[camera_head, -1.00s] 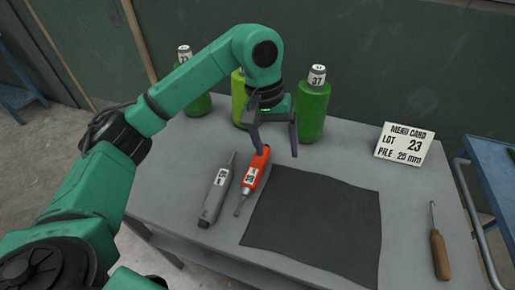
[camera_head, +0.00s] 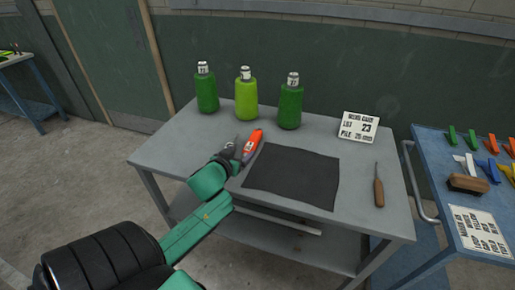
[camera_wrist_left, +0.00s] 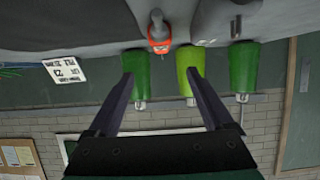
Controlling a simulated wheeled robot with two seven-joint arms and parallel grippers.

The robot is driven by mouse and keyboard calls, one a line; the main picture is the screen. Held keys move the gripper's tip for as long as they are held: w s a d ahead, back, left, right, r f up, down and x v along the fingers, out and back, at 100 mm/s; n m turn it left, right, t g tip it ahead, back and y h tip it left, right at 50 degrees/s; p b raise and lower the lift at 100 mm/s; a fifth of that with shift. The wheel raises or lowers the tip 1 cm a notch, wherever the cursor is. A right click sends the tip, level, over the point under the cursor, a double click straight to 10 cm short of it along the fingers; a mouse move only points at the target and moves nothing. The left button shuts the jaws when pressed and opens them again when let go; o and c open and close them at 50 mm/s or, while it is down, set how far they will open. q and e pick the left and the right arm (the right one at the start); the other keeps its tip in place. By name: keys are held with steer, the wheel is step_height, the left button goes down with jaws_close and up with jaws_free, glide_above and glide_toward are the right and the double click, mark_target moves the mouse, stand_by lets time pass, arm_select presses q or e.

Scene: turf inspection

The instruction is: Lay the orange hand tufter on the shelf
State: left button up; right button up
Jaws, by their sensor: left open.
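The orange hand tufter (camera_head: 253,142) lies on the grey table, left of the dark turf patch; it also shows in the left wrist view (camera_wrist_left: 158,42). A grey tool (camera_wrist_left: 210,20) lies beside it and is mostly hidden by my arm in the head view. My left gripper (camera_head: 236,150) is low at the table's left front, close to both tools. In the left wrist view its two fingers (camera_wrist_left: 160,75) are spread, with nothing between them. A grey lower shelf (camera_head: 290,249) shows under the table, its left part hidden by my arm. My right gripper is out of view.
Several-coloured bottles stand along the table's back: green (camera_head: 207,95), lime (camera_head: 246,98) and green (camera_head: 290,108). The dark patch (camera_head: 293,175), mend card (camera_head: 359,127) and a wooden-handled hook (camera_head: 379,190) take the right side. A blue cart (camera_head: 430,150) stands at right.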

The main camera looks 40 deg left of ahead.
arm_select(q)
glide_toward(252, 140)
steer(key=shift+x, duration=1.2)
steer(key=shift+f, duration=0.1)
steer(key=p+x, duration=0.1)
steer(key=x, duration=0.4)
steer(key=shift+w+f, duration=0.1)
steer(key=shift+w, duration=0.05)
steer(key=shift+s+d, duration=0.1)
steer(key=shift+s, duration=0.1)
steer(key=shift+c, duration=1.2)
steer(key=shift+r, duration=0.2)
jaws_close()
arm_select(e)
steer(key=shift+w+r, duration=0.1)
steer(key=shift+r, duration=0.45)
